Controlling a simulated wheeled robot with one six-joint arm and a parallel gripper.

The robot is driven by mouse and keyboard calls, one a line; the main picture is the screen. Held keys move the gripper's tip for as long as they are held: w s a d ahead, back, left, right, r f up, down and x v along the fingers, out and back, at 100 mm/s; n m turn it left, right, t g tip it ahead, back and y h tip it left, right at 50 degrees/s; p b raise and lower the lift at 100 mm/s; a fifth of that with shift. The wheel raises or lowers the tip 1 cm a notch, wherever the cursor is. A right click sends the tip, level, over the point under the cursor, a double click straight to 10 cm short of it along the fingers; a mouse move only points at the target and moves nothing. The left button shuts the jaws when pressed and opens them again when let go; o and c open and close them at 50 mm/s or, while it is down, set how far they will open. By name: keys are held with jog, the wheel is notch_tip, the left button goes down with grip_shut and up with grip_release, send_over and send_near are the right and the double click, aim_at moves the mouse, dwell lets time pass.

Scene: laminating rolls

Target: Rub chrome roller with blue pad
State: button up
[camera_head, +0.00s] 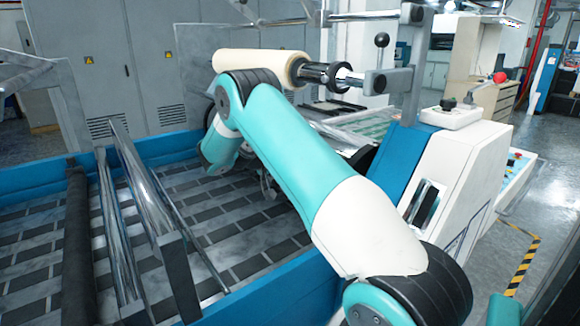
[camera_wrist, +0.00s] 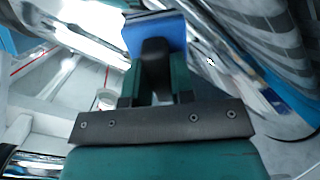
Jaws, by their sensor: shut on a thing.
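My gripper (camera_wrist: 156,72) is shut on the blue pad (camera_wrist: 156,36), a blue block with a dark layer along its far edge. In the head view my arm hides the gripper and the pad. Shiny chrome surfaces show on both sides of the pad in the wrist view, one at upper left (camera_wrist: 75,22) and one at right (camera_wrist: 213,38). I cannot tell whether the pad touches either one. In the head view, long chrome rollers (camera_head: 111,222) lie at the left over the machine bed, and I cannot tell which one the wrist view shows.
A dark roller (camera_head: 77,240) lies at the left of the bed. The blue frame wall (camera_head: 265,300) edges the bed in front. A white and blue machine housing (camera_head: 455,175) stands at right.

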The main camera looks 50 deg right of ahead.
jog(key=shift+s+d+f, duration=0.1)
jog(key=shift+p+v, duration=0.75)
jog(key=shift+v, duration=2.25)
jog(key=shift+p+v, duration=0.5)
jog(key=shift+v, duration=1.05)
